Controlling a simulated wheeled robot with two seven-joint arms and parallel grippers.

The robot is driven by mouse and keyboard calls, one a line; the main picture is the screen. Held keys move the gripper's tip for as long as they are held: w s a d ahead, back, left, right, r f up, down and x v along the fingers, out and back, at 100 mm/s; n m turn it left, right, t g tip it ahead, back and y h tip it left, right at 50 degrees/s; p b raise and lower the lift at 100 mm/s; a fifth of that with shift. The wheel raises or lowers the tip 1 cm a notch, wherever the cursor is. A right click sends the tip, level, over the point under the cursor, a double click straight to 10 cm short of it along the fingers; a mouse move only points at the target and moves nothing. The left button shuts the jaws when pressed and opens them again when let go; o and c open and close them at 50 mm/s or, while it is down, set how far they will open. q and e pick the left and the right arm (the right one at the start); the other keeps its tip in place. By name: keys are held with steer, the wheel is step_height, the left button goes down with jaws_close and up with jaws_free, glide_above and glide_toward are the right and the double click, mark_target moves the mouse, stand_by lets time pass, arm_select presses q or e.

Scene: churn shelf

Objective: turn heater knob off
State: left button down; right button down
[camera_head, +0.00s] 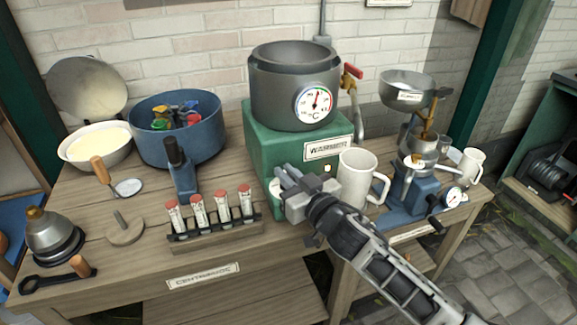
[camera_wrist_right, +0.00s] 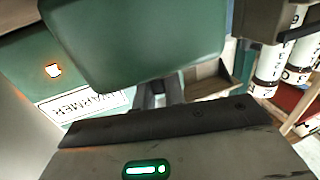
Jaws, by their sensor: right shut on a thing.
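The heater is a green box (camera_head: 262,140) with a "WARMER" label (camera_head: 328,149) and a small glowing orange light (camera_head: 327,168). The light also shows in the wrist view (camera_wrist_right: 53,70), beside the label (camera_wrist_right: 85,104). My right gripper (camera_head: 284,180) is at the box's lower front, shut on the heater knob. The knob itself is mostly hidden behind the fingers; a bit of a pale round dial (camera_head: 274,187) shows beside them. A large green rounded shape fills the upper middle of the wrist view; I cannot tell which part it is. My left gripper is not in view.
A dark pot (camera_head: 275,95) with a dial stands on the heater. A white mug (camera_head: 355,180) stands close to the right of my gripper. A rack (camera_head: 215,232) of red-capped tubes is at its left. A blue separator (camera_head: 400,195) stands further right.

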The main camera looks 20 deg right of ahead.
steer(key=shift+r+n+g+y+p, duration=0.15)
steer(key=shift+n+g+y+p, duration=0.3)
steer(key=shift+n+y, duration=0.45)
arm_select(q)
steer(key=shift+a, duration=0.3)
arm_select(e)
steer(key=shift+y, duration=0.4)
steer(key=c, duration=1.5)
jaws_free()
steer(key=shift+o, duration=0.2)
arm_select(q)
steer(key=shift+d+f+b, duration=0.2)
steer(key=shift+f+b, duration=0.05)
steer(key=shift+b, duration=0.6)
arm_select(e)
steer(key=v, duration=1.6)
